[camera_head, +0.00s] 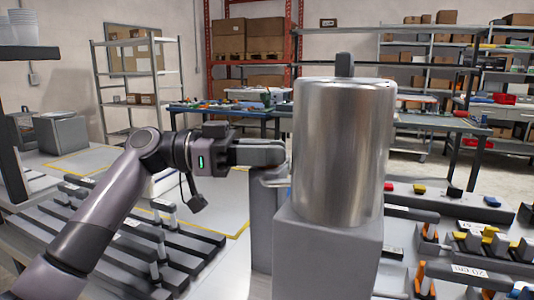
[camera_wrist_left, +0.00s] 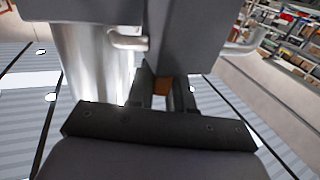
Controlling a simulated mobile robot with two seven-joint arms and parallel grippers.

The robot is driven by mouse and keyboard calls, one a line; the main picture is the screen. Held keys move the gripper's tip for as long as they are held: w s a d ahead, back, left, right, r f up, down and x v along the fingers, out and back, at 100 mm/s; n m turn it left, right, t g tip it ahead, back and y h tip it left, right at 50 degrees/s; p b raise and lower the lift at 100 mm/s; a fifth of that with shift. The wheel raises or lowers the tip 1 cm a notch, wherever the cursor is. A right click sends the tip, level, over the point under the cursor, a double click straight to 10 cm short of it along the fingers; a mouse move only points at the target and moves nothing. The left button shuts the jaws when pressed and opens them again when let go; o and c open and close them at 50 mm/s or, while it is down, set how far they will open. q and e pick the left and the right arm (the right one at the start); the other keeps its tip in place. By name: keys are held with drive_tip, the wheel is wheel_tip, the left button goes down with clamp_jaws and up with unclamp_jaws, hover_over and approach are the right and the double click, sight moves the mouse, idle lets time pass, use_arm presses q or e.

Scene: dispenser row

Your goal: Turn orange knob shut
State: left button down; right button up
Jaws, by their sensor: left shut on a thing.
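A steel cylindrical dispenser (camera_head: 343,155) stands upright on a grey pedestal (camera_head: 325,255) in the middle of the head view. My left gripper (camera_head: 280,158) reaches in from the left and meets the dispenser's left side. In the left wrist view the fingers of my left gripper (camera_wrist_left: 163,88) are shut on a small orange piece, the orange knob (camera_wrist_left: 162,84). Only a sliver of the knob shows between the fingers. A bent metal spout (camera_wrist_left: 127,40) sticks out beside the steel body (camera_wrist_left: 90,55). The knob is hidden in the head view. My right gripper is not in view.
Grey rails with upright posts (camera_head: 165,233) lie at left, below my left arm. At right, a bench holds orange clips (camera_head: 421,275) and coloured blocks (camera_head: 419,189). A grey box (camera_head: 61,132) stands at far left. Shelves and tables stand farther back.

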use_arm(q)
drive_tip(key=shift+r+m+g+p, duration=0.15)
drive_tip(key=shift+m+g+p, duration=0.35)
drive_tip(key=shift+g, duration=0.6)
drive_tip(key=shift+m+g+p, duration=0.3)
drive_tip(key=shift+m+g, duration=0.3)
drive_tip(key=shift+m+g+y+p, duration=0.5)
drive_tip(key=shift+g, duration=0.4)
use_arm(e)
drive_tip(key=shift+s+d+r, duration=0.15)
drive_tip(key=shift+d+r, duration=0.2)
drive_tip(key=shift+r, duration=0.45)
use_arm(q)
drive_tip(key=shift+m+g, duration=0.3)
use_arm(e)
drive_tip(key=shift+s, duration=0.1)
use_arm(q)
drive_tip(key=shift+f+g+y+p, duration=0.25)
drive_tip(key=shift+g+y+p, duration=0.1)
drive_tip(key=shift+g, duration=0.15)
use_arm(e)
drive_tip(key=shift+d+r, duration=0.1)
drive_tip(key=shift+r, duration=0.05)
use_arm(q)
drive_tip(key=c, duration=1.1)
unclamp_jaws()
